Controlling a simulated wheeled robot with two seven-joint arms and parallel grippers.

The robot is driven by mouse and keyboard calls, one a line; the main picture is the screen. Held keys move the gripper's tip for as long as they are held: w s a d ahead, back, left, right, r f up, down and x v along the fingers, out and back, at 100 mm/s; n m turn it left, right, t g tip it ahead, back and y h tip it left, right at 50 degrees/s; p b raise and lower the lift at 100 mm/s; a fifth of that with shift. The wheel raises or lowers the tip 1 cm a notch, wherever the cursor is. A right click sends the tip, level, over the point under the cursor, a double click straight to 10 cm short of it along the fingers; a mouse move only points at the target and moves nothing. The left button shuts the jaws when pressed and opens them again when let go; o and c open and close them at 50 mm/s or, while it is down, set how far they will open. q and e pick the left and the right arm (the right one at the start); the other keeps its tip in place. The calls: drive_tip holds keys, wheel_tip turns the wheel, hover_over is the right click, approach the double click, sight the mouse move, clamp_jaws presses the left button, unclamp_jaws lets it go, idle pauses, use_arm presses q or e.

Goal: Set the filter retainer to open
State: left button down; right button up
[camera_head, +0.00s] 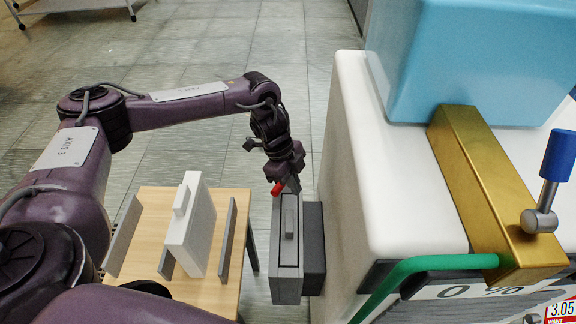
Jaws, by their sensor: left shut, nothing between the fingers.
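A grey filter housing (288,240) with a lighter raised bar on its front is fixed to the side of the white machine (354,150). A small red piece (278,188) shows at the top of the housing, tilted; it looks like the retainer, but I cannot tell its position for certain. My left gripper (288,181) is shut with nothing held. It points down right at the top of the housing, beside the red piece. I cannot tell whether it touches that piece, and its fingertips are partly hard to make out. My right gripper is out of view.
A wooden table (215,287) at lower left holds a white filter-like block (190,225) between grey upright plates (227,240). On the machine are a light-blue block (465,60), a gold bar (480,190), a blue-handled lever (556,160) and a green pipe (430,264).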

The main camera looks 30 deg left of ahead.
use_arm(q)
drive_tip(key=shift+w+a+f+p, duration=0.1)
drive_tip(key=shift+a+f+p, duration=0.2)
drive_tip(key=shift+a+f, duration=0.25)
drive_tip(key=shift+a+f+p, duration=0.25)
drive_tip(key=shift+a+f, duration=0.1)
drive_tip(key=shift+a, duration=0.3)
drive_tip(key=shift+a+f, duration=0.15)
drive_tip(key=shift+a, duration=0.4)
drive_tip(key=shift+f, duration=0.1)
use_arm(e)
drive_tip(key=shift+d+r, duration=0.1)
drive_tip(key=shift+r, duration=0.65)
use_arm(q)
drive_tip(key=shift+a, duration=0.1)
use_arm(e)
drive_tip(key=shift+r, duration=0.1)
